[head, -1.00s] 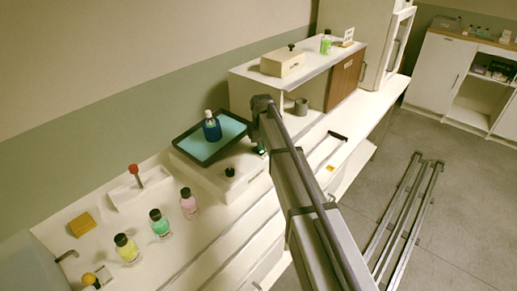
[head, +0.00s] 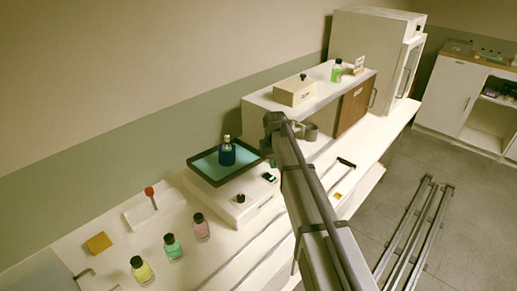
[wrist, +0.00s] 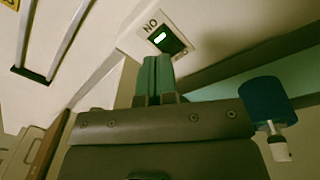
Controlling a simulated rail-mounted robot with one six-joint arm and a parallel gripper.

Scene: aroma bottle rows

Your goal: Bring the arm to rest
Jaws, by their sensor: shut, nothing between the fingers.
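My gripper shows in the wrist view (wrist: 158,80) with its two green-grey fingers together and nothing between them. In the head view my arm reaches over the counter, and the fingers are hidden behind its end. A dark blue bottle with a light cap (head: 227,153) stands upright in the dark-rimmed tray (head: 207,178) on a white device (head: 222,208), left of the arm's end. The blue bottle also shows at the right of the wrist view (wrist: 265,100), apart from the fingers.
Pink (head: 200,229), green (head: 172,248) and yellow (head: 142,271) bottles stand in a row on the counter, front left. A yellow block (head: 99,243) and a red-topped item (head: 150,194) lie behind them.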

